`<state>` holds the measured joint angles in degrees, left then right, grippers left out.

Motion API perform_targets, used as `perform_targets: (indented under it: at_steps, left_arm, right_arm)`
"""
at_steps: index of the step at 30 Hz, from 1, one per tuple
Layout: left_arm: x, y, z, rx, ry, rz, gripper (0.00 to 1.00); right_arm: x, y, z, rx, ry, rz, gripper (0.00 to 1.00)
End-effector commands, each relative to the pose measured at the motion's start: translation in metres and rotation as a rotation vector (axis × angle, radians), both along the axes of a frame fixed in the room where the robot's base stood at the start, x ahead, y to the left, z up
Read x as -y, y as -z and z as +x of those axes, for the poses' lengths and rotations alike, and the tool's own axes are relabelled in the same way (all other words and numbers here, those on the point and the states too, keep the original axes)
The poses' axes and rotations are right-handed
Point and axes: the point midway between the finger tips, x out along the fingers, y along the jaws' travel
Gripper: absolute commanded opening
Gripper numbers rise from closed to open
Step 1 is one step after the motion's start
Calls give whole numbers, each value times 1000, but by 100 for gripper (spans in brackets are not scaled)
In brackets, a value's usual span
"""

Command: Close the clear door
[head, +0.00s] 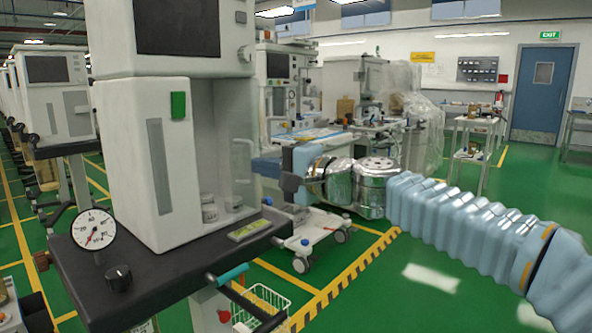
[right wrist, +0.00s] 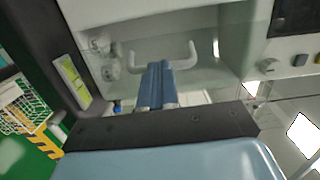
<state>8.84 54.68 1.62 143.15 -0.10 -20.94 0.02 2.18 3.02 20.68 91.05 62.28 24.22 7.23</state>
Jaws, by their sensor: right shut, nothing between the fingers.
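The clear door (head: 242,150) is a see-through panel at the right side of the white cart's open-fronted compartment in the head view. In the right wrist view the clear panel (right wrist: 196,82) carries a white U-shaped handle (right wrist: 190,52). My right gripper (head: 262,167) is beside the panel, to its right, in the head view. In the right wrist view its blue fingers (right wrist: 158,68) are shut together and empty, with their tips at the handle. I cannot tell whether they touch it. How far the door stands open is hard to tell. My left gripper is out of view.
The cart's dark shelf (head: 165,275) holds a round gauge (head: 94,229), a black knob (head: 118,277) and a yellow-green packet (head: 249,230). Small jars (head: 209,209) stand inside the compartment. A wire basket (head: 262,305) hangs below right.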

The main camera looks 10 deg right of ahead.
Motion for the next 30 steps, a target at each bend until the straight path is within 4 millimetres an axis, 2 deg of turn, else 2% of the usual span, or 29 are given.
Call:
perform_targets:
  at_steps: [6,15,21,30]
  left_arm:
    - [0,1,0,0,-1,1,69]
    - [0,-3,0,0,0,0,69]
    - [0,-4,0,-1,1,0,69]
    - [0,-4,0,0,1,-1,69]
  right_arm:
    - [-34,0,5,-1,-4,1,0]
    - [-64,-1,15,-1,-3,0,0]
    - [-73,0,21,-1,-1,1,0]
    - [-77,0,23,0,-1,0,0]
